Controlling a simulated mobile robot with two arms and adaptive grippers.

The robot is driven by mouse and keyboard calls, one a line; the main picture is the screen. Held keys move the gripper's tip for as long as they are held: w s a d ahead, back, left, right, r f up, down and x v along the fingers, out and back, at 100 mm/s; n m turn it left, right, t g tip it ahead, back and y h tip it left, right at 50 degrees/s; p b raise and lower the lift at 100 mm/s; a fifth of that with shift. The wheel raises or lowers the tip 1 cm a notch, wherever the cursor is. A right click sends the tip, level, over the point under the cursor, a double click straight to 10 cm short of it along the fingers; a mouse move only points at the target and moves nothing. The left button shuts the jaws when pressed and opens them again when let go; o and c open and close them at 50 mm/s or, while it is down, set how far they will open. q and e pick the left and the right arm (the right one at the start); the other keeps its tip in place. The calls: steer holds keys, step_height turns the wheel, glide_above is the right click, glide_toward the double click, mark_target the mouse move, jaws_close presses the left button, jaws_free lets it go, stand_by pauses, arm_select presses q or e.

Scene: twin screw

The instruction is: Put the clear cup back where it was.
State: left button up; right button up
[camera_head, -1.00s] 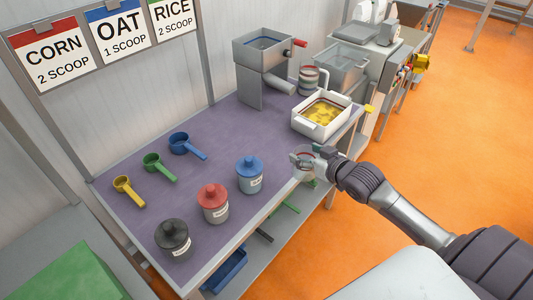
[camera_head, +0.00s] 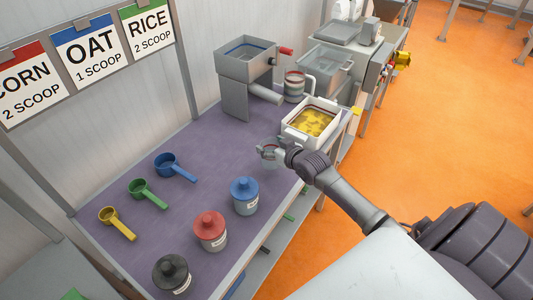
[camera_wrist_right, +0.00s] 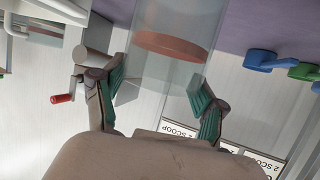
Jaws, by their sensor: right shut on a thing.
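The clear cup (camera_wrist_right: 172,48) is see-through, with a reddish-brown disc showing inside it. My right gripper (camera_wrist_right: 158,85) is shut around its sides in the right wrist view, with green pads on both sides. In the head view my right gripper (camera_head: 274,150) holds the cup (camera_head: 268,160) over the table, between the blue-lidded jar and the white tray. The gripper partly hides the cup there. I cannot tell whether its base touches the table. My left gripper is not in view.
The purple-topped table (camera_head: 190,205) holds jars with blue (camera_head: 244,188), red (camera_head: 209,225) and black (camera_head: 172,268) lids. Yellow, green and blue scoops lie at the back left. A white tray (camera_head: 296,137) with yellow contents and a grey hopper (camera_head: 236,95) stand farther off. The middle is clear.

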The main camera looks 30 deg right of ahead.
steer(key=shift+w+a+f, duration=0.55)
steer(key=shift+a+f, duration=0.05)
steer(key=shift+f, duration=0.25)
step_height(320, 180, down, 3)
steer(key=shift+f+p, duration=0.1)
steer(key=shift+p, duration=0.25)
steer(key=shift+f, duration=0.1)
steer(key=o, duration=1.3)
steer(key=shift+f, duration=0.1)
steer(key=shift+c, duration=0.2)
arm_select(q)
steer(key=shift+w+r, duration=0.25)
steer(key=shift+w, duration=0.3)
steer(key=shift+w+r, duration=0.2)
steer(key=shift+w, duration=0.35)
